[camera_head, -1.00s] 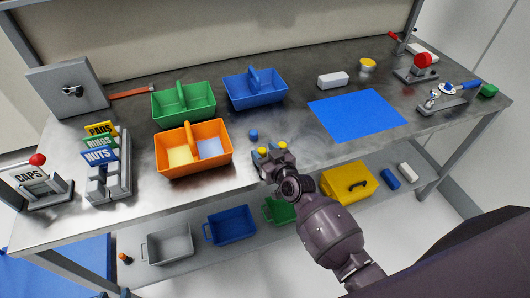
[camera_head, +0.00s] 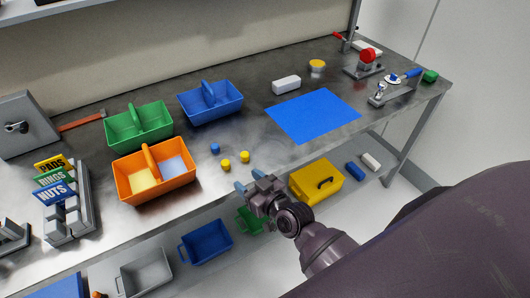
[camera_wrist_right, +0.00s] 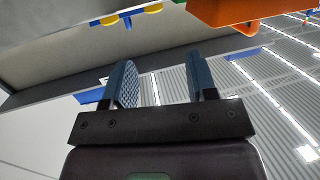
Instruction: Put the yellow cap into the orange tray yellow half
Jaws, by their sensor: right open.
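Two small yellow caps lie on the grey bench, a left one (camera_head: 225,165) and a right one (camera_head: 244,157), with a blue cap (camera_head: 215,148) behind them. The orange tray (camera_head: 157,189) stands to their left; its left half has a yellow floor, its right half a pale blue one. My right gripper (camera_head: 248,181) is open and empty at the bench's front edge, in front of the caps and apart from them. In the right wrist view its two fingers (camera_wrist_right: 162,82) are spread with nothing between them. The yellow caps (camera_wrist_right: 153,8) and the orange tray (camera_wrist_right: 225,10) show at the top. My left gripper is not in view.
A green tray (camera_head: 124,134) and a blue tray (camera_head: 228,113) stand behind the orange tray. A blue mat (camera_head: 312,115) lies to the right, with a white block (camera_head: 286,85) behind it. A labelled rack (camera_head: 82,205) stands at the left.

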